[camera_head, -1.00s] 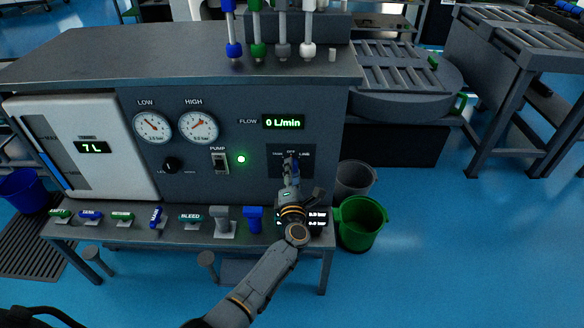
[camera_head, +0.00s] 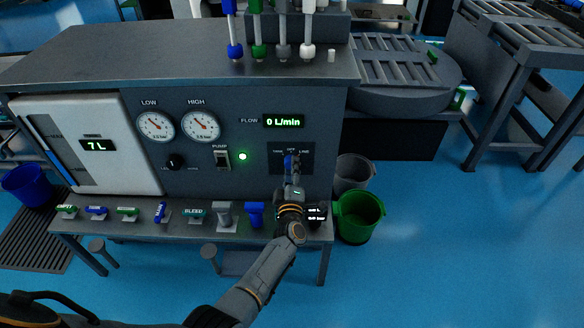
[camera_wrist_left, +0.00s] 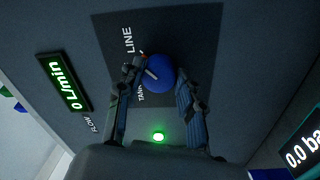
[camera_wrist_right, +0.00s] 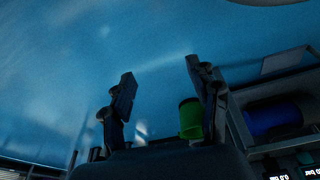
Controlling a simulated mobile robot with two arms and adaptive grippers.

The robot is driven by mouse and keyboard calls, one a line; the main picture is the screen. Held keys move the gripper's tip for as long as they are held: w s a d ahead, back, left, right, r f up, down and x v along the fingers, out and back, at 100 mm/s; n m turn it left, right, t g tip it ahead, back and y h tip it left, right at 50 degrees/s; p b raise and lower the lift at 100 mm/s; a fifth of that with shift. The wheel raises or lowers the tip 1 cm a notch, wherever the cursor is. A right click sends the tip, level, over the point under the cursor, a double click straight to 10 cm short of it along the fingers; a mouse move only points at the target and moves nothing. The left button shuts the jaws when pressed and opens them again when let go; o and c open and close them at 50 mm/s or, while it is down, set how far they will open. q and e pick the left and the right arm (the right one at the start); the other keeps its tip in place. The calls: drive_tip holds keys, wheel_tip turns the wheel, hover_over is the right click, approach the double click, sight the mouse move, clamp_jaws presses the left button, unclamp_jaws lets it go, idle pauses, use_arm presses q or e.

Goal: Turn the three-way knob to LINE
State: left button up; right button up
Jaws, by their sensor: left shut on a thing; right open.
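The three-way knob (camera_wrist_left: 160,74) is round and blue with a white pointer line, on a dark plate (camera_wrist_left: 202,38) with TANK and LINE labels. The pointer is angled toward the side between those labels; the OFF label is hidden in the left wrist view. The blue knob (camera_head: 288,162) also shows in the head view, below the TANK, OFF and LINE labels. My left gripper (camera_wrist_left: 160,85) is shut on the knob, one finger on either side of it. My right gripper (camera_wrist_right: 158,85) is open and empty, with blue floor beyond it.
The flow display (camera_head: 284,122) reads 0 L/min and the green lamp (camera_head: 242,156) is lit. Several coloured handles stand on the ledge (camera_head: 140,229) below the panel. A grey bin (camera_head: 353,172) and a green bucket (camera_head: 360,217) stand right of the bench.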

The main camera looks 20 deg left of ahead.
use_arm(q)
drive_tip(key=shift+f+m, duration=0.1)
drive_tip(key=shift+m, duration=0.3)
use_arm(e)
drive_tip(key=shift+s+f, duration=0.15)
drive_tip(key=shift+f, duration=0.35)
use_arm(q)
drive_tip(key=o, duration=1.2)
drive_tip(key=shift+d, duration=0.1)
use_arm(e)
drive_tip(key=shift+f, duration=0.1)
